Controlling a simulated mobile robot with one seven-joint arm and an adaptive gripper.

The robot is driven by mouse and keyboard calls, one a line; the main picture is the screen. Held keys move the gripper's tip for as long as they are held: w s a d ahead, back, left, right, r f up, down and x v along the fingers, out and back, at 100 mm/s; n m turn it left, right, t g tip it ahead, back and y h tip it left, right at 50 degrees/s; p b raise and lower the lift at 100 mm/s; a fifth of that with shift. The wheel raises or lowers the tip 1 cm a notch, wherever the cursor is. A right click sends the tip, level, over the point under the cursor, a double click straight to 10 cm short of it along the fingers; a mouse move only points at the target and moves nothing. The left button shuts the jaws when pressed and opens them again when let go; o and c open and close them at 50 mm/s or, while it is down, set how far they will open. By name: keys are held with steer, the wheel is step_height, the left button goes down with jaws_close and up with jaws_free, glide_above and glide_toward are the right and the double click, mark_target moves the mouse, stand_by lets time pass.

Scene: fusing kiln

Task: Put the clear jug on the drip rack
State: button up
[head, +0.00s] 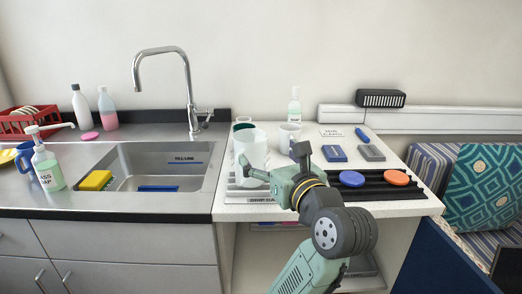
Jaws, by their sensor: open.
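The clear jug (251,142), a whitish see-through vessel, stands upright at the left end of the white counter, beside the sink. My gripper (271,156) is open in front of it. One finger overlaps the jug's lower part in the picture and the other is to its right; I cannot tell whether they touch it. A pale slatted rack (233,196) with a small label lies at the counter's front left, partly hidden by my gripper. It may be the drip rack. I cannot tell whether the jug's base rests on it.
A black ribbed tray (400,194) holds a blue disc (352,179) and an orange disc (396,178).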

steer(key=shift+s+d, duration=0.25)
steer(key=shift+s, duration=0.35)
steer(key=shift+a, duration=0.1)
